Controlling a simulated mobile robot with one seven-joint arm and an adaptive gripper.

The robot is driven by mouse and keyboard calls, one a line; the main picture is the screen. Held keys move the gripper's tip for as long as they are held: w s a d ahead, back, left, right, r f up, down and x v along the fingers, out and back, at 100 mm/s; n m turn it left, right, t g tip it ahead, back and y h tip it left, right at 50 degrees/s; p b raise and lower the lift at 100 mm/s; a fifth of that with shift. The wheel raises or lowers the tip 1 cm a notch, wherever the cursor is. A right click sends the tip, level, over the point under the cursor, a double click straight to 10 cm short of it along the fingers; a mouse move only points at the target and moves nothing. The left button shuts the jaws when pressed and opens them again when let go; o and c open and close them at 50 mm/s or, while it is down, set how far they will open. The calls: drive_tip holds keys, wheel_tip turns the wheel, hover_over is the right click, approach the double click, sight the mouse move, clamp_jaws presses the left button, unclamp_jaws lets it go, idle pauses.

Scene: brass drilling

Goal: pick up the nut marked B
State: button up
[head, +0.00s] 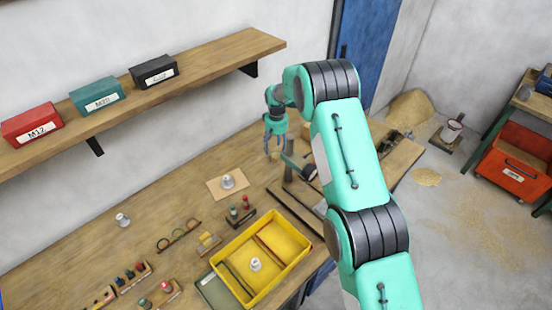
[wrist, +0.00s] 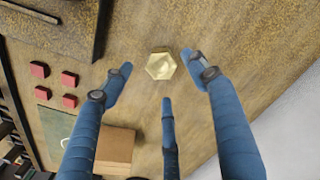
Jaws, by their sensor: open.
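A brass hexagonal nut (wrist: 161,65) lies on the wooden bench top in the wrist view. No letter can be read on it, so I cannot tell whether it is the nut marked B. My gripper (wrist: 160,80) has three blue fingers spread apart around the nut, with nothing held between them. The nut shows past the fingertips, and I see no contact. In the head view my gripper (head: 274,146) points down over the back of the bench. A small yellowish shape is close to its fingertips, too small to make out.
A cardboard-coloured block (wrist: 115,145) and several red squares (wrist: 39,69) are near the nut in the wrist view. In the head view a yellow tray (head: 226,259) stands at the bench front. A shelf (head: 215,57) with labelled boxes runs along the wall.

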sight(276, 155)
drive_tip(key=shift+a+f, duration=0.1)
drive_tip(key=shift+f, duration=1.9)
clamp_jaws()
